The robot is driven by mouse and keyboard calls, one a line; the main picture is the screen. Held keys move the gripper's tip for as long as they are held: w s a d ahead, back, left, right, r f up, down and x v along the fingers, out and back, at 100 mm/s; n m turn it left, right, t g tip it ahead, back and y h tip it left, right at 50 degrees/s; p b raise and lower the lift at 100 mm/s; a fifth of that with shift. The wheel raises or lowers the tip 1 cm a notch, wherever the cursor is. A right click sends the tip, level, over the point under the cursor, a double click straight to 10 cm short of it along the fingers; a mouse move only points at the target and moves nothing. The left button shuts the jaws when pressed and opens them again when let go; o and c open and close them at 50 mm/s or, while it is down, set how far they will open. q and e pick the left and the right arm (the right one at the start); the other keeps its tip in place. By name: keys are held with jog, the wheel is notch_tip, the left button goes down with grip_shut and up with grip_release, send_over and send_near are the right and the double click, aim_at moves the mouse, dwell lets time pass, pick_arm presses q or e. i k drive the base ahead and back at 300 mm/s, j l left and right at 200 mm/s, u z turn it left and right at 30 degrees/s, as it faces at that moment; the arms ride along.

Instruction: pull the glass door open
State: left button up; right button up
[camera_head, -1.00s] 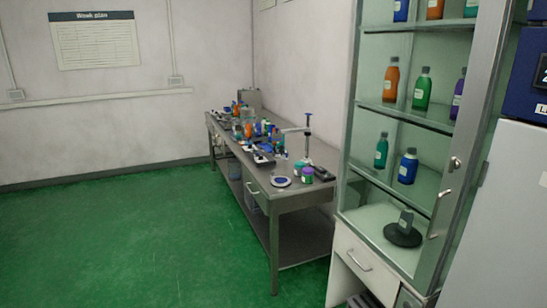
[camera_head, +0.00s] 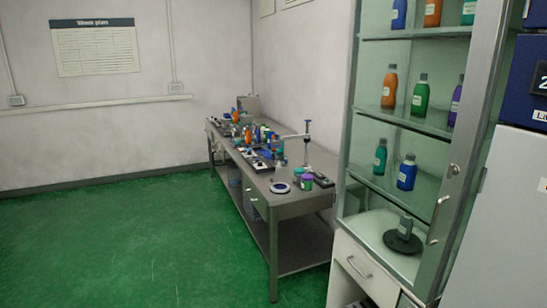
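The glass door belongs to a tall metal-framed cabinet (camera_head: 352,150) on the right. The door's metal frame (camera_head: 469,140) carries a curved metal handle (camera_head: 437,218) and a round lock (camera_head: 454,169) above it. The door looks shut, though its glass is hard to make out. Behind it, bottles stand on glass shelves, among them an orange bottle (camera_head: 390,88), a green bottle (camera_head: 420,97) and a blue bottle (camera_head: 407,173). A grey item on a black round base (camera_head: 403,239) sits at the bottom. Neither of my grippers is in view.
A metal workbench (camera_head: 300,205) with bottles and small tools stands along the wall left of the cabinet. A white drawer (camera_head: 365,268) lies under the glass section. A white and blue unit (camera_head: 508,190) stands close on the right. The green floor (camera_head: 120,240) at left is clear.

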aim_at(490, 16)
jog(key=i+l+z, duration=0.15)
jog(key=z, duration=0.75)
